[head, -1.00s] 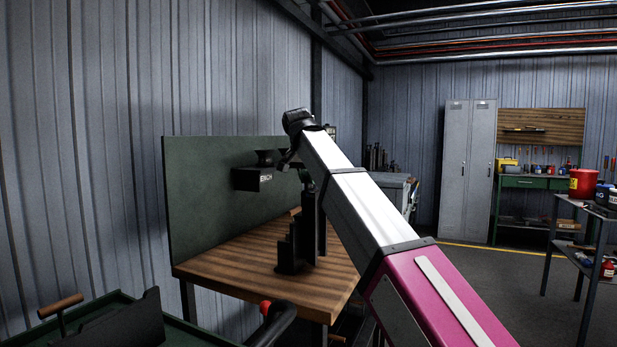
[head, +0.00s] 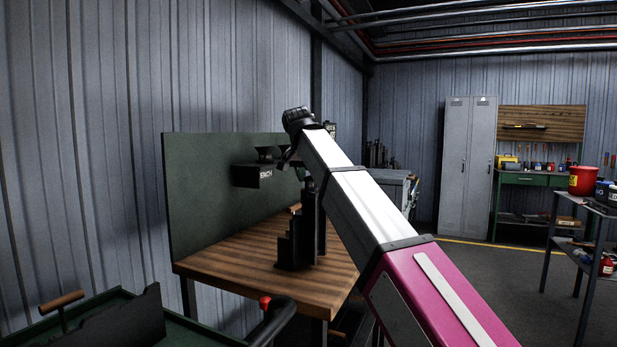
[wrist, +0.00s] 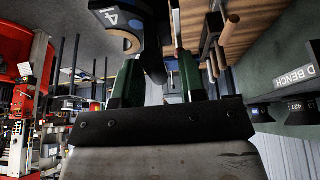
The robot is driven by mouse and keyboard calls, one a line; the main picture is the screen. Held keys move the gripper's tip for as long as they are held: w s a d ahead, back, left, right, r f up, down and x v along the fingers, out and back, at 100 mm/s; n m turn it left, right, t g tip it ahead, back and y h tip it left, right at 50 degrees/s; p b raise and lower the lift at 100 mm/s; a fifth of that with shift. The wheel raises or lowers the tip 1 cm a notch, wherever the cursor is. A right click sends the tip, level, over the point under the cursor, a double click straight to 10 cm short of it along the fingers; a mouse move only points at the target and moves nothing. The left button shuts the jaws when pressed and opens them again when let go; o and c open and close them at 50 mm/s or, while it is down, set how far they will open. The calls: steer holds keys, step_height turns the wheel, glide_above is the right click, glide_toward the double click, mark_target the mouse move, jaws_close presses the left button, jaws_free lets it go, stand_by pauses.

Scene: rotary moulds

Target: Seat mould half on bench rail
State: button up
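A dark piece with a blue-and-white "14" label (wrist: 112,18), probably the mould half, is at the top of the wrist view. My gripper (wrist: 160,72) has its two green fingers apart, with a dark rounded part (wrist: 155,62) between them; I cannot tell whether they press on it. In the head view my gripper is mostly hidden behind the arm's end, above the bench. The bench rail, a black block marked "BENCH" (head: 252,177), sits before the green back panel with a dark knob on top. Its label (wrist: 298,80) is at the wrist view's right edge.
Dark stepped blocks (head: 294,247) stand on the wooden bench top (head: 235,262) below my arm. A green tray cart (head: 120,300) with a wooden handle is at the front left. The bench top's left part is clear. Grey lockers (head: 467,168) are far back.

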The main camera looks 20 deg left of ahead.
steer(key=shift+o, duration=0.4)
steer(key=shift+f, duration=0.2)
steer(key=v, duration=1.1)
steer(key=shift+r, duration=0.15)
step_height(320, 180, up, 7)
stand_by(0.7)
